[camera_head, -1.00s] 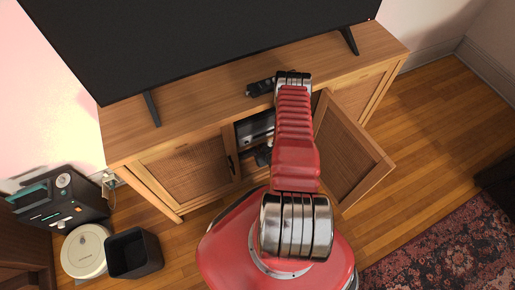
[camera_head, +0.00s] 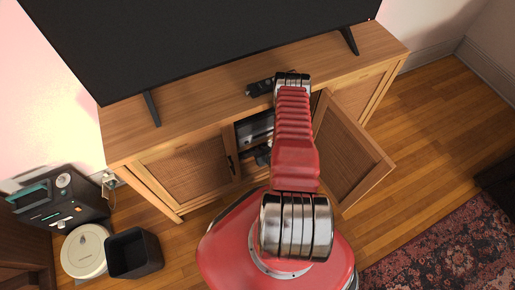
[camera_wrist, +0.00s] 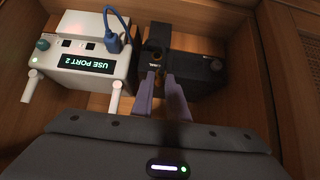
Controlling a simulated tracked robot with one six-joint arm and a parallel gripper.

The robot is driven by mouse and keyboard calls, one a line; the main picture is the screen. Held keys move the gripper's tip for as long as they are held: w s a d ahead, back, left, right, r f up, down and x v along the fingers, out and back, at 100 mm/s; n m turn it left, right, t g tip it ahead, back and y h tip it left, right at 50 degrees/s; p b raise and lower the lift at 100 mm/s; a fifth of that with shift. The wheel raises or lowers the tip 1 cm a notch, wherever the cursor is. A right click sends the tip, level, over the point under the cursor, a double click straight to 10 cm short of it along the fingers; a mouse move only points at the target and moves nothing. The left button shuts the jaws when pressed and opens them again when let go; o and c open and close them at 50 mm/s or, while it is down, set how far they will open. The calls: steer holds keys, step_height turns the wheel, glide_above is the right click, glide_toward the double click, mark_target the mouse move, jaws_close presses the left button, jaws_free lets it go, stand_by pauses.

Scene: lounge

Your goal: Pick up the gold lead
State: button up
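I cannot make out a gold lead in either view. In the wrist view my gripper (camera_wrist: 161,82) has two purple-grey fingers that stand apart, with a dark gap between them. Their tips are close to the front of a black box (camera_wrist: 197,72) and a black upright part (camera_wrist: 155,40) at its left side. I cannot tell whether they touch it. Left of them is a white box (camera_wrist: 85,50) with a display reading "USE PORT 2". A blue plug with a cable (camera_wrist: 115,42) is at its right end. In the head view my arm hides the gripper.
The boxes are inside a wooden cabinet (camera_head: 190,120). Its open door (camera_head: 350,155) stands right of my arm, and wooden walls are close on both sides in the wrist view. A television (camera_head: 200,40) and a dark remote-like object (camera_head: 260,87) are on top. A black bin (camera_head: 133,254) stands left.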

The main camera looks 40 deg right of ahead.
jaws_close()
steer(key=shift+r, duration=0.1)
steer(key=shift+r, duration=1.7)
steer(key=s+a, duration=0.2)
steer(key=s, duration=0.6)
steer(key=s+a, duration=0.3)
steer(key=s, duration=0.6)
steer(key=shift+s, duration=0.2)
steer(key=shift+w, duration=0.1)
